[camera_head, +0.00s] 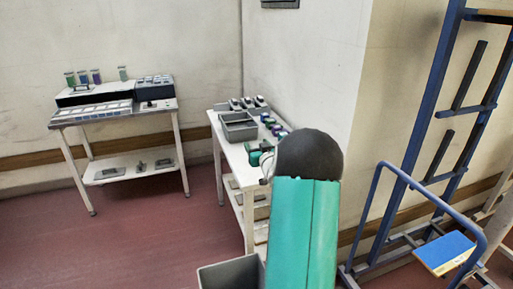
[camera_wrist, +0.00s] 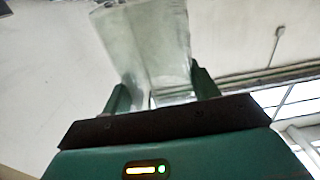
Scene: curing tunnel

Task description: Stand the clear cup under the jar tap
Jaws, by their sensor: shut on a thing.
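The clear cup (camera_wrist: 148,45) shows in the wrist view between the two green fingers of my gripper (camera_wrist: 161,92). The gripper is shut on it, and the cup's top runs out of the picture. Behind the cup are only a pale wall and ceiling, so it is held up off any surface. In the head view my teal arm hides most of the gripper and the cup. I cannot make out a jar with a tap in either view.
A white table (camera_head: 160,118) at the left bears small coloured containers (camera_head: 84,77) and grey devices. A second white table (camera_head: 226,152), partly behind my arm, holds a grey bin (camera_head: 238,127) and several small items. A blue frame (camera_head: 428,120) stands at the right. Red floor is clear at the left.

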